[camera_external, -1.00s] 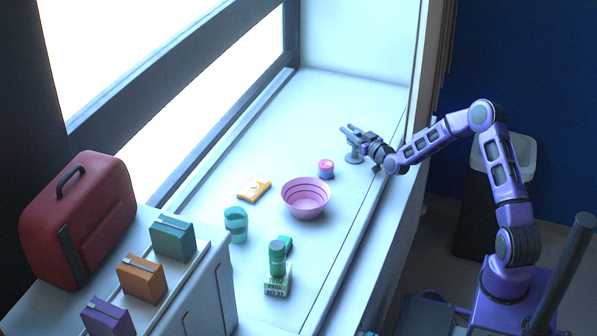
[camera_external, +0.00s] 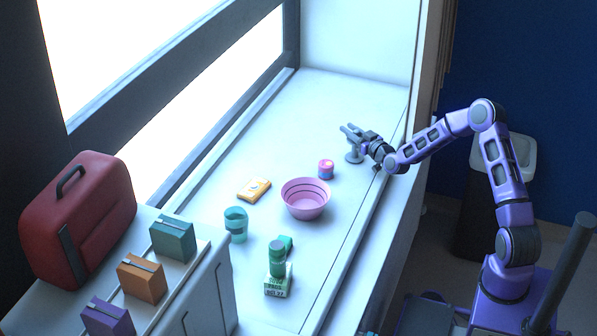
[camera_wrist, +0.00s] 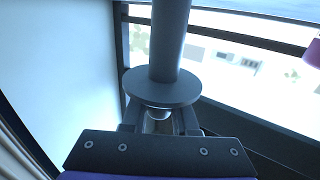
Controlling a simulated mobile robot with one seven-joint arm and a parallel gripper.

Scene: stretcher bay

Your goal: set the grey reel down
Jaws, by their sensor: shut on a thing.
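The grey reel (camera_external: 354,157) is at the far right part of the white counter (camera_external: 300,100). My gripper (camera_external: 351,137) is shut on it, reaching in from the right. In the wrist view the reel (camera_wrist: 161,88) shows as a dark grey round flange with a thick stem, just beyond the gripper (camera_wrist: 158,122). The reel's lower end is close to the counter top in the external view. I cannot tell whether it touches. The fingers hide part of the reel.
The counter behind and left of the reel is clear.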

